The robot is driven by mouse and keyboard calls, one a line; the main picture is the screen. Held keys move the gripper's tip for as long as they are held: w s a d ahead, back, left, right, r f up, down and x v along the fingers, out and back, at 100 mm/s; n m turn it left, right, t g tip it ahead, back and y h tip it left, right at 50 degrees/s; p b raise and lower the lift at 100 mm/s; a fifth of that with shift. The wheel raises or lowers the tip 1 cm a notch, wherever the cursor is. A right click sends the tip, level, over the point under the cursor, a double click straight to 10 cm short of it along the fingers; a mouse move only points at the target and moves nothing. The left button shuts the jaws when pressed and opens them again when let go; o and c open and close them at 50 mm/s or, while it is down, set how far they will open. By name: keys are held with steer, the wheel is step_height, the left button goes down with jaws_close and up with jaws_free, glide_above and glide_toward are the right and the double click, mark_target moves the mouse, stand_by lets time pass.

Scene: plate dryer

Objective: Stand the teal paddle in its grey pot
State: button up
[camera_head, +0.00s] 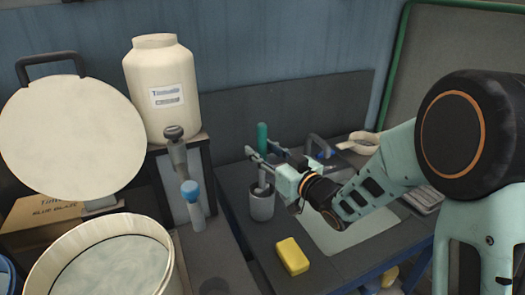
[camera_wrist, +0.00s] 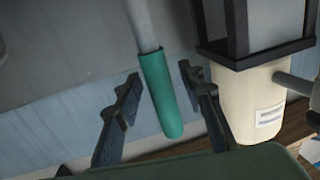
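The teal paddle handle (camera_head: 262,136) is upright above the grey pot (camera_head: 262,208). Below the handle, a pale shaft runs down into the pot's mouth, so the paddle appears to stand in the pot with little tilt. My gripper (camera_head: 260,150) is at the lower part of the teal handle, above the pot. In the wrist view, the teal handle (camera_wrist: 162,98) lies between my two fingers (camera_wrist: 159,74), with a visible gap on its right and a narrow one on its left. My gripper is open around it. The pot is not visible in the wrist view.
A yellow sponge (camera_head: 292,256) lies on the bench in front of the pot. A roll of tape (camera_head: 362,143) lies at the back right.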

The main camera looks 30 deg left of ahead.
steer(key=b+v, duration=0.1)
steer(key=v, duration=1.1)
steer(key=shift+r, duration=0.2)
